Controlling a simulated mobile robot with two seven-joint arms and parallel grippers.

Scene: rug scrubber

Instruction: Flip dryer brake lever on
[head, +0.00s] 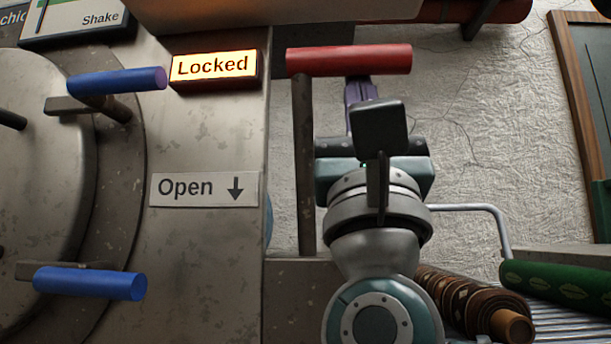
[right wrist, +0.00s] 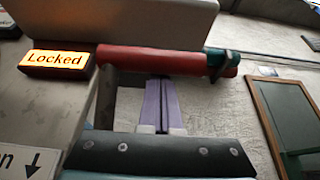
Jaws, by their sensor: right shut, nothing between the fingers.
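The lever has a red horizontal handle (head: 348,60) on an upright metal bar (head: 303,160), beside the dryer's metal housing. The red handle also crosses the right wrist view (right wrist: 150,60). My right gripper (head: 360,88) has purple fingers, pressed together with nothing between them. Their tips are just under the red handle, and they also show in the right wrist view (right wrist: 161,82). I cannot tell whether they touch it. A lit "Locked" sign (head: 213,66) is left of the handle. An "Open" label (head: 203,189) with a down arrow is below it. My left gripper is out of view.
A round door (head: 45,190) at the left carries blue handles (head: 117,80). Rolled rugs (head: 555,284) lie on a rack at the lower right. A large cylinder end (head: 480,10) overhangs the top. The plaster wall (head: 490,120) stands behind, with a framed board (head: 580,100) at the right.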

